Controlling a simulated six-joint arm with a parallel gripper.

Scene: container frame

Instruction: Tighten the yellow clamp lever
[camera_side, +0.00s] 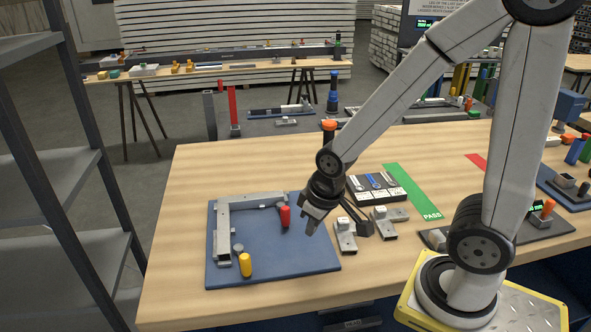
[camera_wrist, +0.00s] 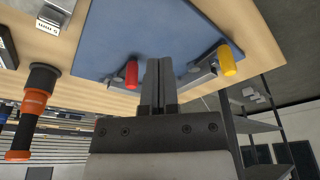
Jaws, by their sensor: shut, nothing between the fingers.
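The yellow clamp lever (camera_side: 245,264) stands at the front left of a blue board (camera_side: 300,262), by the near end of a grey L-shaped frame (camera_side: 223,225). A red clamp lever (camera_side: 285,216) is at the frame's other end. My gripper (camera_side: 311,226) is shut and empty, to the right of the red lever and apart from the yellow one. In the wrist view the shut fingers (camera_wrist: 160,80) point toward the board, with the red lever (camera_wrist: 131,74) just left of them and the yellow lever (camera_wrist: 228,60) farther right.
Grey metal brackets (camera_side: 345,235) stand right of the board. A black tool tray (camera_side: 378,188) and a green PASS strip (camera_side: 412,190) lie behind them. An orange-and-black screwdriver (camera_wrist: 32,110) shows in the wrist view. A grey shelf (camera_side: 60,180) stands at the left.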

